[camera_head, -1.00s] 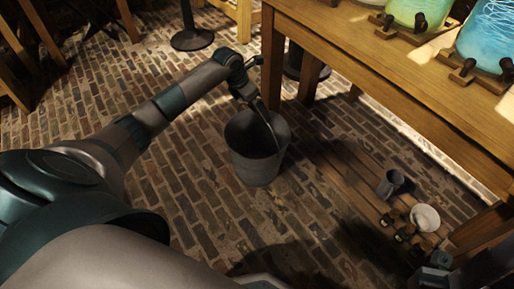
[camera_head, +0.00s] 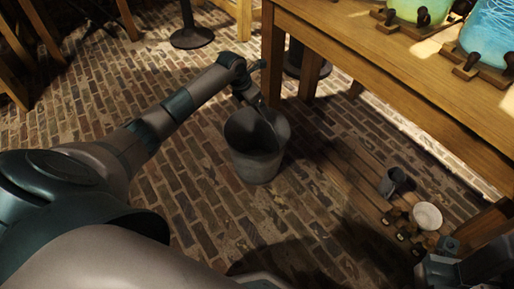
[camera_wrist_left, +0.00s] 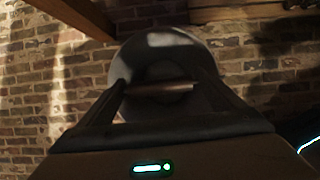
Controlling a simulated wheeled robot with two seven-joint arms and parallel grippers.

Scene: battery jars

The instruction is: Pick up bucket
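The grey metal bucket (camera_head: 256,163) stands upright on the brick floor in the head view, left of the wooden table's near leg. My left gripper (camera_head: 265,112) reaches down to the bucket's open top; its fingertips are dark and hard to see there. In the left wrist view, the two dark fingers (camera_wrist_left: 160,86) stand apart over the round bucket (camera_wrist_left: 165,48). A pale horizontal bar (camera_wrist_left: 160,88) lies between them; I cannot tell if it is the bucket's handle or whether the fingers touch it. Part of my right gripper (camera_head: 440,262) shows at the lower right, its fingers unclear.
The wooden table (camera_head: 400,85) bears coloured jars (camera_head: 490,40) and stands close to the bucket. A low slatted wooden platform (camera_head: 350,165) under it holds a small grey cup (camera_head: 393,182) and a white bowl (camera_head: 426,216). Brick floor left of the bucket is clear.

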